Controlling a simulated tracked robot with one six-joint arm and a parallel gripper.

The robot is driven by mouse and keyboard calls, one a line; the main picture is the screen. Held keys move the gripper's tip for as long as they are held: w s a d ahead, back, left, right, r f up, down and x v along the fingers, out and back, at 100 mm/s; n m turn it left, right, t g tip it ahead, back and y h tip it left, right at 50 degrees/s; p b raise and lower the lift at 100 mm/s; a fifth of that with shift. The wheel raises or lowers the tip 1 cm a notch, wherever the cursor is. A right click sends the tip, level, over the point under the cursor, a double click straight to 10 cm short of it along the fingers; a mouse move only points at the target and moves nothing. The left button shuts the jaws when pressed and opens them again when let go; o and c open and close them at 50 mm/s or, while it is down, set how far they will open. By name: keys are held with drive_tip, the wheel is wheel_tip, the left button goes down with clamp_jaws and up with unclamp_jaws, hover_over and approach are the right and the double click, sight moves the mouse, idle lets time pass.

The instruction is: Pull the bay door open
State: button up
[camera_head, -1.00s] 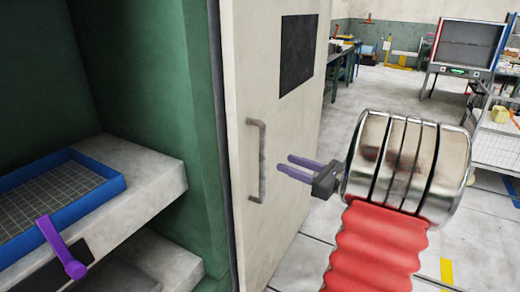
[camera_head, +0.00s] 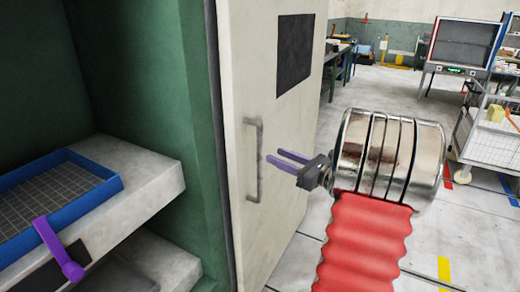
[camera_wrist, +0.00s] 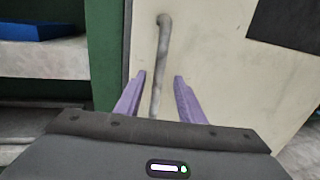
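The bay door (camera_head: 290,170) is a cream panel with a dark square window, standing beside the green frame. Its handle (camera_head: 248,160) is a grey vertical bar on the door face. My gripper (camera_head: 270,157) has two purple fingers, spread apart and empty, with the tips just right of the handle in the head view. In the wrist view, the handle (camera_wrist: 162,45) runs down between the two open fingers (camera_wrist: 160,78). I cannot tell whether the tips have passed around the bar. No finger is seen closed on it.
Left of the door, a green-walled bay holds a blue-rimmed tray (camera_head: 118,184) on a grey shelf (camera_head: 160,180). A purple lever (camera_head: 58,250) stands at its front. Open floor (camera_head: 400,250) lies to the right, with a wire cart (camera_head: 490,145) farther back.

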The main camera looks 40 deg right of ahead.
sight(260, 148)
drive_tip(key=w, duration=0.2)
drive_tip(key=w+a, duration=0.1)
drive_tip(key=w, duration=0.5)
drive_tip(key=shift+w+a, duration=0.15)
drive_tip(key=shift+w, duration=0.1)
drive_tip(key=shift+c, duration=0.5)
clamp_jaws()
